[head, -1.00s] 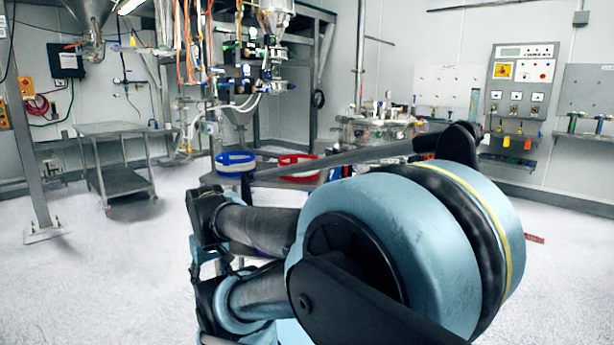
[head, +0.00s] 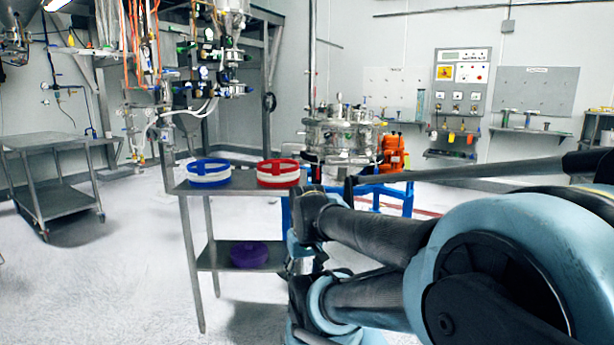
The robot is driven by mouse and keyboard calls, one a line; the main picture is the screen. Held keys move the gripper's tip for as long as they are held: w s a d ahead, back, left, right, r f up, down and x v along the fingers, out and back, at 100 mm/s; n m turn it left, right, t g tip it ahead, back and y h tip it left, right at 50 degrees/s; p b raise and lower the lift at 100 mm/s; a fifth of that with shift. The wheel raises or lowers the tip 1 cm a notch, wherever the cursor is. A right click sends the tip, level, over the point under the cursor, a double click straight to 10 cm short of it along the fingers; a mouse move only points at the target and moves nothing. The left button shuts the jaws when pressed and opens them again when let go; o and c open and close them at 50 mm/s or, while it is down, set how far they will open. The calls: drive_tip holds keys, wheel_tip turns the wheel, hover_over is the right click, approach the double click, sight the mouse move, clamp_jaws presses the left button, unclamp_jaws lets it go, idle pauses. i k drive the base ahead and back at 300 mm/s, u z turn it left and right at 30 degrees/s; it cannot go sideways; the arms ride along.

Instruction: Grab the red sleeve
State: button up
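The red sleeve (head: 278,173) is a round red ring with a white band. It stands on the top of a small metal table (head: 228,186), near the top's right end. Its whole near side shows, with nothing in front of it. My folded blue and black arm fills the lower right of the head view, to the right of the table and nearer to me. I cannot make out my gripper's fingers in this view, and nothing of my arm is seen touching the sleeve.
A similar blue sleeve (head: 209,173) stands left of the red one. A purple round piece (head: 249,254) lies on the table's lower shelf. A steel vessel (head: 343,137) on a blue frame stands behind on the right. A metal cart (head: 50,143) is at left. Floor between is clear.

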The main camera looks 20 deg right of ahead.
sight(274, 174)
drive_tip(key=k, duration=0.6)
drive_tip(key=z, duration=0.55)
drive_tip(key=i, duration=1.45)
drive_tip(key=u, duration=0.25)
